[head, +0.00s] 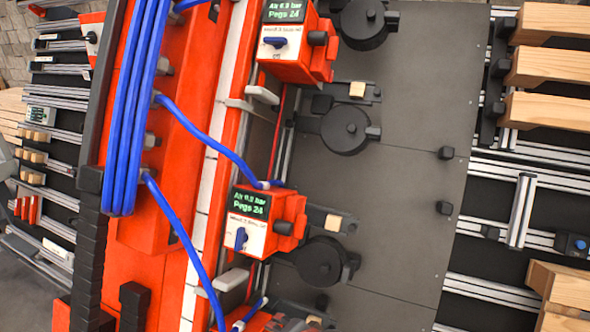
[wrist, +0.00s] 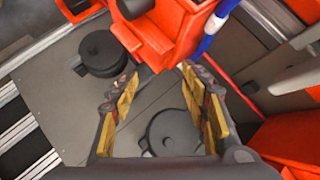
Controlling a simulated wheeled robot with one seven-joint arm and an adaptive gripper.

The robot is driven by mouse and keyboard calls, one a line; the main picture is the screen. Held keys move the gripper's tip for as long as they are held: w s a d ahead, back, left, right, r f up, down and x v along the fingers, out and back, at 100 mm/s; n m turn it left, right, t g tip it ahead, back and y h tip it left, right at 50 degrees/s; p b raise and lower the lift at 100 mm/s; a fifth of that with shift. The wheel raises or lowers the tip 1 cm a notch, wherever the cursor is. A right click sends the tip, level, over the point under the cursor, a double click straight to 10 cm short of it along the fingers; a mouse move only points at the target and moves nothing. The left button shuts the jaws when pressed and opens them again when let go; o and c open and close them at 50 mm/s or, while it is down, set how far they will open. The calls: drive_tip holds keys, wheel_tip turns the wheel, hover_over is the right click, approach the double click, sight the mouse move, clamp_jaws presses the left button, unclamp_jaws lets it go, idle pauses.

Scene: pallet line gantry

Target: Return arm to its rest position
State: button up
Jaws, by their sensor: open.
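My gripper (wrist: 160,108) shows in the wrist view, its two yellow-padded fingers spread apart with nothing between them. Beyond the fingers is a round black disc-shaped unit (wrist: 178,135) on a grey plate, apart from the fingers as far as I can tell. A red housing (wrist: 155,30) stands just past the fingertips at the top of the wrist view; whether it touches them I cannot tell. My gripper does not show in the head view.
In the head view, red units with green displays (head: 262,222) line the orange gantry. Blue hoses (head: 130,110) hang along it. Black round units (head: 345,130) sit on the grey plate (head: 400,200). Wooden beams (head: 550,68) lie at the right. The plate's right part is mostly clear.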

drive_tip(key=s+d+r+n+g, duration=0.45)
drive_tip(key=s+d+n, duration=0.4)
drive_tip(key=s, duration=0.25)
drive_tip(key=s+d+r+t+h+b, duration=0.1)
drive_tip(key=s+d+r+h, duration=0.1)
drive_tip(key=d+r, duration=0.2)
drive_tip(key=s+d+r+t+h+b, duration=0.1)
drive_tip(key=d+r, duration=0.3)
drive_tip(key=d, duration=0.5)
drive_tip(key=shift+s+r+t+h, duration=0.35)
drive_tip(key=shift+t+h, duration=0.05)
drive_tip(key=shift+t, duration=0.05)
drive_tip(key=shift+c, duration=0.5)
